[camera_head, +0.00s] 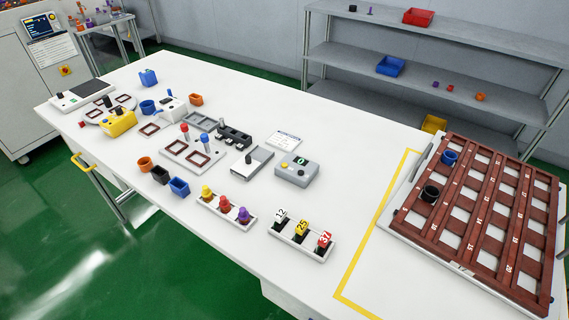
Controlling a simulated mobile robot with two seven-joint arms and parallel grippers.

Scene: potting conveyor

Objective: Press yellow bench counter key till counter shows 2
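The bench counter (296,173) is a small grey box near the middle of the white bench. Its dark display (300,161) shows a green digit that looks like 0. Nothing touches or covers the counter. Neither of my grippers shows in the head view.
A white card (283,140) lies behind the counter and a grey holder (246,163) stands to its left. In front are a rack of numbered tags (301,241) and a rack of coloured knobs (226,210). A brown grid tray (475,215) stands at right.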

